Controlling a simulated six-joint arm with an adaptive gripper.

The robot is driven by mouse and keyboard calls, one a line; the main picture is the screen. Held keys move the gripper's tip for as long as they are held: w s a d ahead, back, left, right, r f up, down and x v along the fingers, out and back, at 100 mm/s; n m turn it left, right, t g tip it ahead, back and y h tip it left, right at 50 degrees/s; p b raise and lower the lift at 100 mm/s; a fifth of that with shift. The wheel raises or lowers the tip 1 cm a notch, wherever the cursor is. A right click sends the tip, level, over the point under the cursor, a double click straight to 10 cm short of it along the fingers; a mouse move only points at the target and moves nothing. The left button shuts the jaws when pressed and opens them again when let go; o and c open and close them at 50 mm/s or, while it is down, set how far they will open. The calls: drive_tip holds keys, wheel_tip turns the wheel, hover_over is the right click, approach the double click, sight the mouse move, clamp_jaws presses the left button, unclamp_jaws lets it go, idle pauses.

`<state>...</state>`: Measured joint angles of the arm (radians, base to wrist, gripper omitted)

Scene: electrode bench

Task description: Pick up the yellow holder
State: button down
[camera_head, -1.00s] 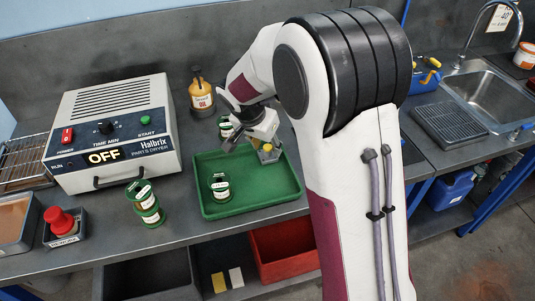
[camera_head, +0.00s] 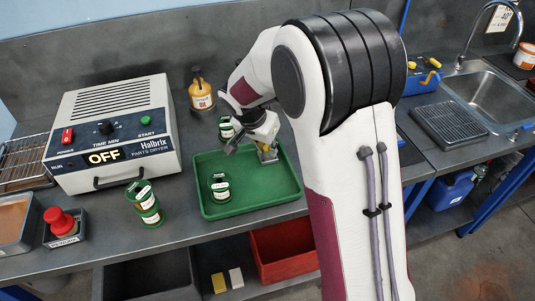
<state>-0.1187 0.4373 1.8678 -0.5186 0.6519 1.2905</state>
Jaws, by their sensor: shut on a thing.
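The yellow holder (camera_head: 267,155) is a small piece with a yellow top and a greyish body, at the back right of the green tray (camera_head: 250,204). My gripper (camera_head: 265,146) reaches down over it from behind and is shut on it. The fingers cover much of its yellow top. The holder looks upright and low in the tray; I cannot tell whether it touches the tray floor.
A green-lidded jar (camera_head: 220,187) stands in the tray's left part. Another jar (camera_head: 226,128) is behind the tray, and stacked green jars (camera_head: 146,205) stand to its left. An amber bottle (camera_head: 201,96) and the dryer (camera_head: 112,135) are farther back. The tray's front right is clear.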

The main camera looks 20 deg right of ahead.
sight(266, 148)
drive_tip(key=shift+r, duration=0.15)
wheel_tip(266, 148, up, 10)
idle(0.7)
idle(0.5)
